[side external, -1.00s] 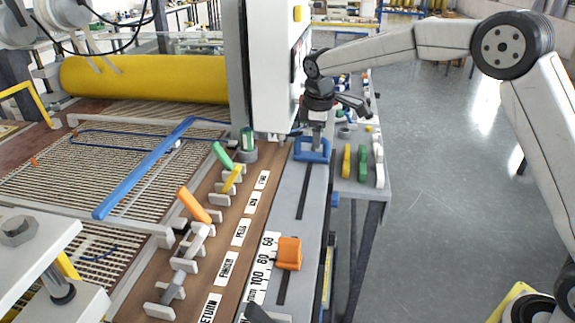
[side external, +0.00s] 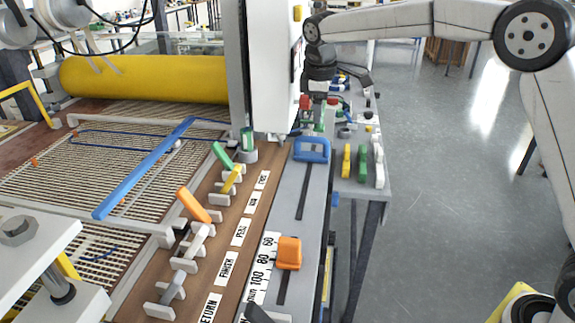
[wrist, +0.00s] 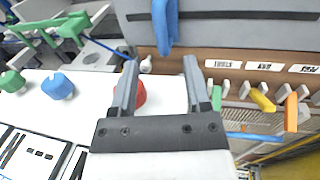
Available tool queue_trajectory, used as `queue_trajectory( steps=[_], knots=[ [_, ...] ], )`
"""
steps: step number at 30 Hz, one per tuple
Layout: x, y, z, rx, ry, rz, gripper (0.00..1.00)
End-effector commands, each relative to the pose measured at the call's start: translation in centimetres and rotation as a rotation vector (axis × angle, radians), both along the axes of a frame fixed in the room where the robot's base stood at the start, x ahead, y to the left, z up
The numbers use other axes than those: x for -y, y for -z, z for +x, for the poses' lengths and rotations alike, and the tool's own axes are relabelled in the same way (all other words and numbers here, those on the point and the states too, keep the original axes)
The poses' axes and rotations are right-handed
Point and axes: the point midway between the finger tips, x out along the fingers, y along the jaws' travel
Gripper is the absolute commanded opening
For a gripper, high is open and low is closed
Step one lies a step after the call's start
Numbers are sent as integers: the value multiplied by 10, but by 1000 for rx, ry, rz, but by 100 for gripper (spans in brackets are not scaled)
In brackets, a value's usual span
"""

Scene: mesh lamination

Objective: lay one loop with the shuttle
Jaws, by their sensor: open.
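A blue handle (side external: 312,150) stands at the far end of the slotted grey rail (side external: 303,185); it also shows at the top of the wrist view (wrist: 163,25). My gripper (side external: 318,122) is above and beyond the handle, apart from it. In the wrist view my gripper (wrist: 161,85) is open, with nothing between its fingers. A long blue bar (side external: 145,170) lies across the mesh (side external: 60,185), with blue cord (side external: 100,132) laid near it. Which part is the shuttle is not marked.
An orange block (side external: 288,252) sits on the rail beside a number scale. Coloured levers (side external: 192,204) line the labelled brown board (side external: 240,235). A yellow roller (side external: 145,79) lies behind the mesh. A white housing (side external: 275,70) stands close left of my gripper. Open floor lies right.

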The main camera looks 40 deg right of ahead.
Motion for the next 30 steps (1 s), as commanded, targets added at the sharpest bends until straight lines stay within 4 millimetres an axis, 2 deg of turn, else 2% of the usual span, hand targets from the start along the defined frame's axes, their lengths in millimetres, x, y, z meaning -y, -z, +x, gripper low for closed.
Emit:
queue_trajectory(
  steps=[8, 19, 30],
  knots=[
    [4, 2, -4, 30, -23, 57, 61],
    [19, 7, -20, 216, -74, 243, 61],
    [24, 7, -22, 271, -77, 271, 61]
  ],
)
